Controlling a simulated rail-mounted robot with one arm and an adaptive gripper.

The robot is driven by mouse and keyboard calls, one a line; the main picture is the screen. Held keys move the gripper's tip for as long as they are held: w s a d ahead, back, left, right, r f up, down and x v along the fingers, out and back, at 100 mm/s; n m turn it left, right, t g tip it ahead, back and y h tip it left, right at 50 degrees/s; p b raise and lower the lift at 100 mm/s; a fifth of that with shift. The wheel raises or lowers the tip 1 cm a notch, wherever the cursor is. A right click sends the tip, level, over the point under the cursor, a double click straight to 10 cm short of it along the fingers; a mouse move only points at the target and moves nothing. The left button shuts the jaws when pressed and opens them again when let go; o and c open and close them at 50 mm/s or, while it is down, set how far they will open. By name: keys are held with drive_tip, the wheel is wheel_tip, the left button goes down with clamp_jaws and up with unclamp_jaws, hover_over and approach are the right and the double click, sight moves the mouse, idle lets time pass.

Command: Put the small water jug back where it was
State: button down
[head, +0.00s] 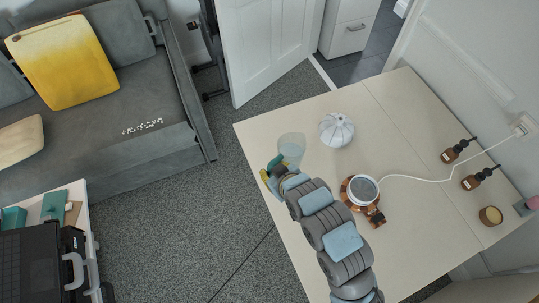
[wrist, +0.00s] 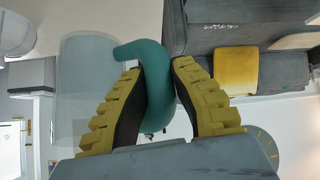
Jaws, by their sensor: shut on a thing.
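The small water jug (head: 291,149) is a clear, pale vessel near the left edge of the cream table (head: 400,140) in the head view. In the wrist view its see-through body (wrist: 88,95) fills the left and its curved teal handle (wrist: 155,75) runs between my fingers. My gripper (head: 270,174) has yellow ribbed pads; in the wrist view it (wrist: 157,90) is shut on the handle. My arm hides part of the table. I cannot tell whether the jug's base touches the tabletop.
A white ribbed pot (head: 336,130) stands right of the jug. A copper-and-white appliance (head: 361,189) with a white cord sits beside my arm. The table's middle is clear.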

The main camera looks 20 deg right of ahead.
drive_tip(key=w+d+f+b, duration=0.1)
drive_tip(key=w+f+b, duration=0.1)
drive_tip(key=w+f, duration=0.1)
drive_tip(key=w+d+f+b, duration=0.1)
drive_tip(key=w+f+b, duration=0.2)
drive_tip(key=w, duration=0.2)
drive_tip(key=w+d+f+b, duration=0.1)
drive_tip(key=w+f+b, duration=0.1)
drive_tip(key=w+f, duration=0.1)
drive_tip(key=shift+w+f+b, duration=0.1)
drive_tip(key=shift+w+b, duration=0.25)
drive_tip(key=shift+w, duration=0.05)
drive_tip(key=shift+w+f, duration=0.1)
drive_tip(key=shift+f, duration=1.4)
drive_tip(key=shift+f, duration=0.15)
drive_tip(key=c, duration=1)
unclamp_jaws()
drive_tip(key=shift+c, duration=0.2)
